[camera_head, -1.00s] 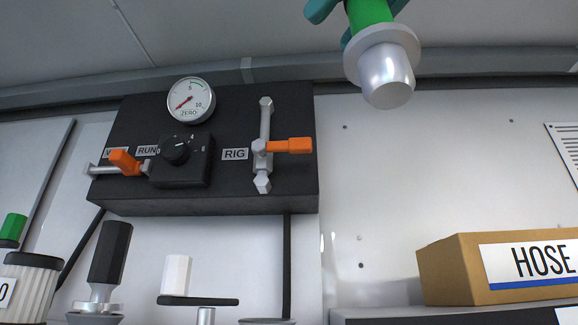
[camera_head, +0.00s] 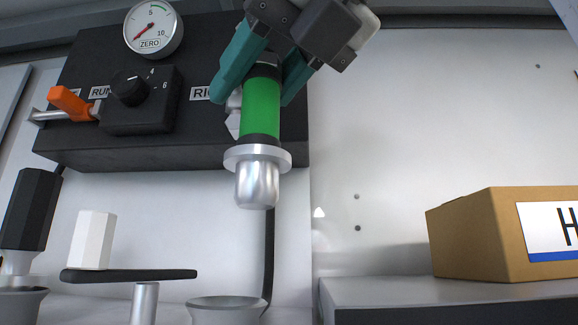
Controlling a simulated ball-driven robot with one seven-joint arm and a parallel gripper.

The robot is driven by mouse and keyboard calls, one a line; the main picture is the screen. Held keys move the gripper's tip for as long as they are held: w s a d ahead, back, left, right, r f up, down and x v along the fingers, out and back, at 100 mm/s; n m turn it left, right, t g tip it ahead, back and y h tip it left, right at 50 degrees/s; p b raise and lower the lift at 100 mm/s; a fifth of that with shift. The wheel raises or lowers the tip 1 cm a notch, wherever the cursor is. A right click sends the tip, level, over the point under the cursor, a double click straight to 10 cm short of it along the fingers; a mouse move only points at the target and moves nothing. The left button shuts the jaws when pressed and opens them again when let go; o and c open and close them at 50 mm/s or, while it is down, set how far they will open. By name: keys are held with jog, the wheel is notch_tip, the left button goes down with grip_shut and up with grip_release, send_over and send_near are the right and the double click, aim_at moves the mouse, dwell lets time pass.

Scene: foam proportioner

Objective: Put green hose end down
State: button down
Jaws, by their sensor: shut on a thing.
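The green hose end (camera_head: 260,108) has a green sleeve, a pale flange and a silver metal nozzle (camera_head: 257,184) pointing down. My gripper (camera_head: 262,75), with teal fingers, is shut on its upper part and holds it upright in the air, in front of the right part of the black panel. The hose end hides part of the panel's right-hand valve. A grey round cup-like holder (camera_head: 226,309) is below the nozzle, slightly to the left, with a clear gap between them.
The black panel (camera_head: 190,150) carries a gauge (camera_head: 153,29), a black knob (camera_head: 129,88) and an orange-handled valve (camera_head: 68,103). A white handle (camera_head: 92,240) and a black handle (camera_head: 30,209) stand lower left. A cardboard box (camera_head: 475,235) sits on a grey shelf (camera_head: 400,292) at right.

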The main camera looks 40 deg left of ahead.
aim_at(228, 160)
jog(key=a+f, duration=0.1)
jog(key=f, duration=0.1)
jog(key=a+f+p, duration=0.1)
jog(key=f, duration=0.1)
jog(key=a+f, duration=0.1)
jog(key=f, duration=0.1)
jog(key=shift+w, duration=0.15)
jog(key=shift+f, duration=0.35)
jog(key=shift+f, duration=0.3)
jog(key=c, duration=0.7)
grip_release()
jog(key=shift+r, duration=0.4)
jog(key=b+v, duration=0.3)
jog(key=v, duration=0.9)
jog(key=shift+f, duration=0.15)
